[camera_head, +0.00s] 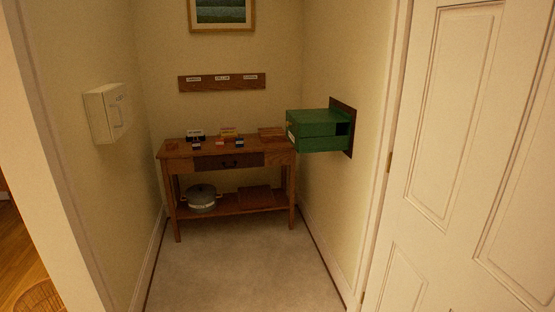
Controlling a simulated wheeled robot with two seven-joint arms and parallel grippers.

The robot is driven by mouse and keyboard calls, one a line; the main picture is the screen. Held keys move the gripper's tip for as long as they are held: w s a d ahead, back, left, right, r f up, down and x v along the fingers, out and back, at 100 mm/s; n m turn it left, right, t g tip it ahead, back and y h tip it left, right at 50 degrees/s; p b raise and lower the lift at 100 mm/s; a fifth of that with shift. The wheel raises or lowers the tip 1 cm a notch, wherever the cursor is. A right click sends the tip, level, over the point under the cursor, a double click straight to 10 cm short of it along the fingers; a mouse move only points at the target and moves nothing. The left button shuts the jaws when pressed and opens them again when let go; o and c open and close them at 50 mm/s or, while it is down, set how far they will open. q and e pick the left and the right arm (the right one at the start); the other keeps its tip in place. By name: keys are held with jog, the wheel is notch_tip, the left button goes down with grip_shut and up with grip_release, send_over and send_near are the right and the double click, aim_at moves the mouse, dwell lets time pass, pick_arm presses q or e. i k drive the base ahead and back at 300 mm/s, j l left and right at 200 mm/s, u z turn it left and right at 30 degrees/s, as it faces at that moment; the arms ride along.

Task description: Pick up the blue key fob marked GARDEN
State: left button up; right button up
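A wooden side table (180,158) stands against the back wall of an alcove. Several small dark, red and bluish items lie along its top, some with pale labels. A small dark-bluish item (239,142) lies near the front edge, right of the middle. Another small dark item (196,147) lies further left. They are too small for me to read any marking, so I cannot tell which is the blue GARDEN fob. Neither of my grippers is in view.
A wooden rack (222,83) with small labels hangs above the table. A green box (318,131) juts from the right wall, and a white box (106,113) hangs on the left wall. A pot (201,198) sits on the lower shelf. The carpet (240,265) in front is clear.

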aim_at(239, 143)
jog(key=i+j+u, duration=0.25)
jog(key=i+j, duration=0.2)
jog(key=i, duration=1.25)
jog(key=i+j+u, duration=0.15)
jog(key=i+u, duration=0.15)
jog(key=i, duration=1.4)
